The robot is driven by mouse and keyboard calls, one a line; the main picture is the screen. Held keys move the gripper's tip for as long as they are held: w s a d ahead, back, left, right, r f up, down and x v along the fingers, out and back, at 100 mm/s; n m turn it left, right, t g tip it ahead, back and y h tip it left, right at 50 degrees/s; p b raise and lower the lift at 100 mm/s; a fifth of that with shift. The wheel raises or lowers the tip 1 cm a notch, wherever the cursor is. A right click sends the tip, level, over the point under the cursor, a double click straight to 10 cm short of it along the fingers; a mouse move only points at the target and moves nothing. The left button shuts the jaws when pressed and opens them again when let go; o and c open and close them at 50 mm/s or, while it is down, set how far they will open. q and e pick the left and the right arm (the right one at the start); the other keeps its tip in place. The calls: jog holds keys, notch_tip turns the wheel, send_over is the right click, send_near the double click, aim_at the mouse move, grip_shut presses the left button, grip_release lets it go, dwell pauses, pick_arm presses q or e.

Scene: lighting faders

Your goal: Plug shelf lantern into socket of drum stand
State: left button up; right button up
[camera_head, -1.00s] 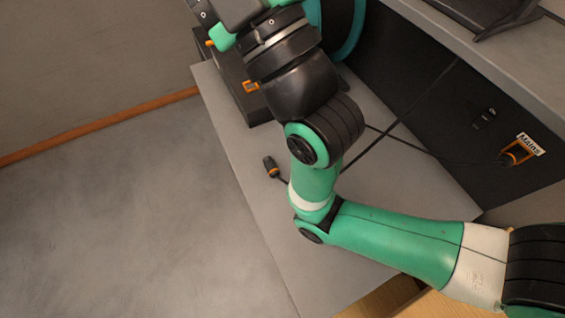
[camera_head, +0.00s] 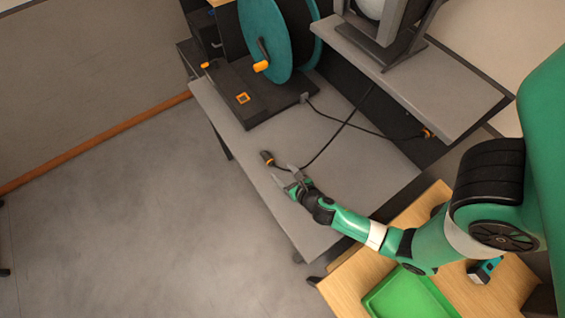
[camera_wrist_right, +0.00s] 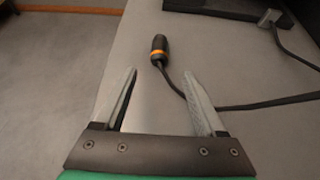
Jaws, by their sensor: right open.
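A plug (camera_head: 267,158), black with an orange band, lies on the grey bench with a dark cable running from it toward the shelf; it also shows in the wrist view (camera_wrist_right: 159,50). The shelf lantern (camera_head: 392,32) stands on the shelf at the upper right, partly cut off. The drum stand (camera_head: 285,112) is a black base under a teal cable drum (camera_head: 268,32). Its orange-rimmed socket (camera_head: 242,98) faces up. My right gripper (camera_head: 283,174) is open and empty just short of the plug, which lies beyond and between its fingertips in the wrist view (camera_wrist_right: 159,72). My left gripper is not in view.
A second cable links a grey connector (camera_head: 305,97) on the stand to an orange-marked outlet (camera_head: 427,133) on the panel below the shelf (camera_head: 440,85). A green tray (camera_head: 405,298) sits on a wooden surface. The bench (camera_head: 370,175) has clear room around the plug.

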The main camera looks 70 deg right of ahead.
aim_at(272, 163)
jog(key=shift+w+d+f+b, duration=0.2)
jog(key=shift+w+f+b, duration=0.1)
jog(key=shift+f, duration=0.1)
jog(key=b+x, duration=0.2)
jog(key=x, duration=0.6)
jog(key=shift+w+b, duration=0.1)
jog(key=shift+b, duration=0.2)
jog(key=shift+r, duration=0.1)
grip_shut()
notch_tip(272, 163, up, 5)
jog(key=p, duration=0.5)
jog(key=shift+r+p, duration=0.1)
jog(key=shift+p, duration=0.25)
